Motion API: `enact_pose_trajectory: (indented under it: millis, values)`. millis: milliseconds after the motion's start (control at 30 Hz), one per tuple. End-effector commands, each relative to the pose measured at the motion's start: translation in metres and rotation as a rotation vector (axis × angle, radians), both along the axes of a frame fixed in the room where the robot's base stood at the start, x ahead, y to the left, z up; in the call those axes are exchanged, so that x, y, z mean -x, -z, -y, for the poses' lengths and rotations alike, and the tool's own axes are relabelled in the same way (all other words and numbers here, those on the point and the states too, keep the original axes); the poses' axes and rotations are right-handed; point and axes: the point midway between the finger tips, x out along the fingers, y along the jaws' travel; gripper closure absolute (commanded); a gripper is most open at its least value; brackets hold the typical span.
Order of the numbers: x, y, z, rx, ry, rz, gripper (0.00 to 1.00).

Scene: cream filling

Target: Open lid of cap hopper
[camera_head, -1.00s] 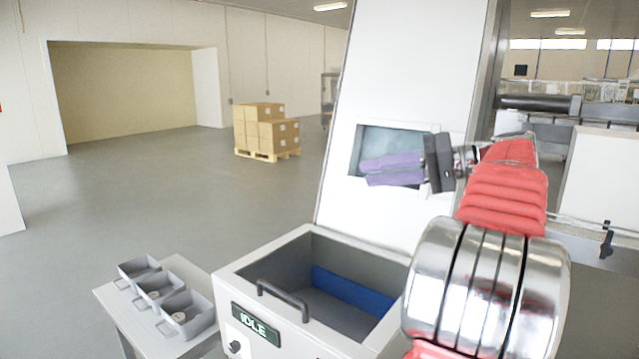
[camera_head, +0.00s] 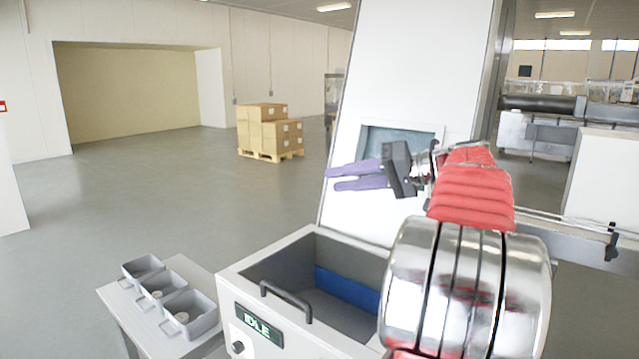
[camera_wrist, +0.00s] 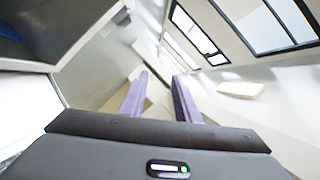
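The hopper (camera_head: 232,290) is a white box at the bottom centre of the head view. Its top is open and shows a grey inside with a blue strip (camera_head: 345,288). A dark bar handle (camera_head: 287,300) is on its front, above a panel reading "IDLE". No separate lid can be made out for certain. My gripper (camera_head: 330,178) is up in front of the tall white panel, above and apart from the hopper. Its two purple fingers point left with a gap between them. In the wrist view the fingers (camera_wrist: 160,95) stand apart with nothing between them.
A small table (camera_head: 125,300) left of the hopper holds grey bins (camera_head: 163,288), some with small round parts inside. The tall white machine panel (camera_head: 410,70) with a recessed window stands behind. A pallet of cartons (camera_head: 268,128) is far back. The floor at left is clear.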

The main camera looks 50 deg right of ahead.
Motion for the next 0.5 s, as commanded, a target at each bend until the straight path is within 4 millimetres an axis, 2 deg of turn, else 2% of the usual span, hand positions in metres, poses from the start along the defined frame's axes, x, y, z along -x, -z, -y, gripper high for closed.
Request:
enact_pose_trajectory:
  millis: [100,300,500]
  values:
    - [-0.018,0.004,-0.008,0.000,-0.004,0.001,0.70]
    - [-0.041,0.010,-0.018,-0.001,-0.003,0.000,0.70]
    - [-0.050,0.013,-0.022,0.000,-0.001,0.000,0.70]
